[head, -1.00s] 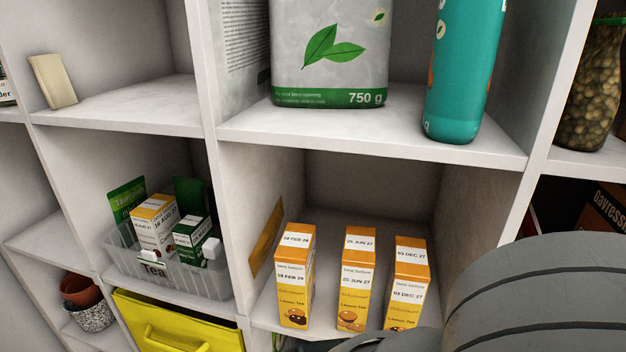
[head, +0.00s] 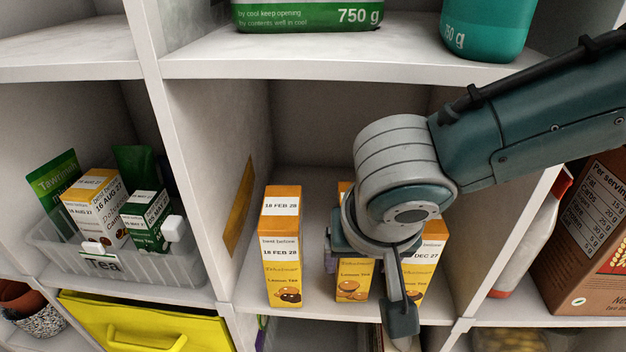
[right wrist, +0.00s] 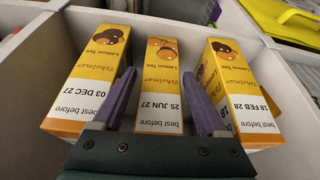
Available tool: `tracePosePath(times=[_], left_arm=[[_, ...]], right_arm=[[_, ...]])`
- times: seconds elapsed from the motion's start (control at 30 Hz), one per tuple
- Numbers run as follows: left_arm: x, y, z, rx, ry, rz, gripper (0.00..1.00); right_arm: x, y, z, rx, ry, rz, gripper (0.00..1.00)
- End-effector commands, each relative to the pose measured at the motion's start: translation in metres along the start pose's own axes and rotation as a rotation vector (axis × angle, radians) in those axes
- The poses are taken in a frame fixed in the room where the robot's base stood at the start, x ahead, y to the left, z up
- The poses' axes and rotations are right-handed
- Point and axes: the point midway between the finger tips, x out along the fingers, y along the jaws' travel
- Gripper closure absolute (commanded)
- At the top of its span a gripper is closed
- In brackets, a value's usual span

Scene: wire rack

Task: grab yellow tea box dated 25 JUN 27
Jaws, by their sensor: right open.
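The yellow tea box dated 25 JUN 27 (head: 354,282) stands upright in the middle of three similar boxes in the lower cubby. My right arm hides its top and date in the head view, but the date reads clearly in the right wrist view (right wrist: 161,100). To its left is the 18 FEB 28 box (head: 281,250); to its right is the partly hidden 03 DEC 27 box (head: 434,258). My right gripper (head: 350,246) is open; in the right wrist view its fingers (right wrist: 158,84) lie either side of the middle box's front. Contact is unclear. My left gripper is out of view.
Cubby walls and a shelf above bound the space. A clear bin (head: 130,268) with tea packs stands in the left cubby, above a yellow drawer (head: 150,325). A brown box (head: 595,240) stands in the right cubby. Gaps between the tea boxes are narrow.

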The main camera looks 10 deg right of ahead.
Motion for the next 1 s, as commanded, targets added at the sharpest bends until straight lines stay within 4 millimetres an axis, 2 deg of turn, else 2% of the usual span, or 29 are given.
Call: tracePosePath(times=[0.03,0.1,0.4,1.0], left_arm=[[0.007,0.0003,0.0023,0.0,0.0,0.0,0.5],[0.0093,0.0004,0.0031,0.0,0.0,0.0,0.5],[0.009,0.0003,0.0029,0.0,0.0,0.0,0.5],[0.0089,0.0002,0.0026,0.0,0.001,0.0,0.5]], right_arm=[[0.0107,-0.0003,0.0016,0.0,0.0,0.002,0.25],[0.0172,-0.0005,0.0014,-0.001,0.0,0.001,0.25],[0.0199,-0.0005,0.0006,-0.001,-0.001,-0.001,0.25],[0.0198,-0.0004,0.0011,-0.001,-0.002,-0.001,0.93]])
